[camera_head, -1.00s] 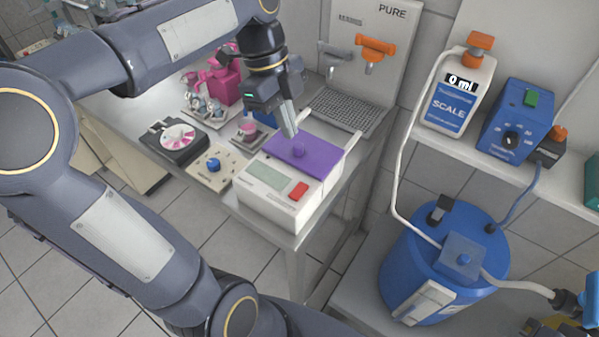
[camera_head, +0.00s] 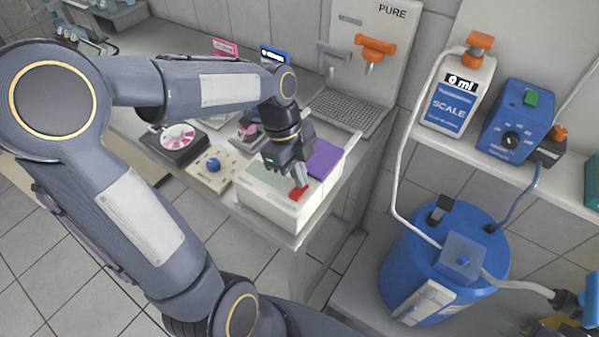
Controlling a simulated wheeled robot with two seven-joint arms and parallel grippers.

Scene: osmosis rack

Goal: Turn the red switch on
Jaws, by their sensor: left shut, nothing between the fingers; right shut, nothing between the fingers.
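The red switch (camera_head: 297,195) is a small red rectangle on the front right of the top of a white box-shaped device (camera_head: 268,214). My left gripper (camera_head: 303,184) is shut and empty, pointing down with its fingertips at the upper edge of the switch. I cannot tell whether they touch it or hover just above. The fingers hide part of the switch, and I cannot tell if it is on or off. A purple plate (camera_head: 324,160) lies on the device behind the gripper, partly hidden. My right gripper does not show clearly anywhere.
A beige panel with a blue knob (camera_head: 213,165) and a dark device with a pink-white disc (camera_head: 178,137) stand left of the white device. An orange-handled tap (camera_head: 375,48) is behind. A blue drum (camera_head: 400,270) stands to the right, with a scale (camera_head: 450,108) on the shelf above.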

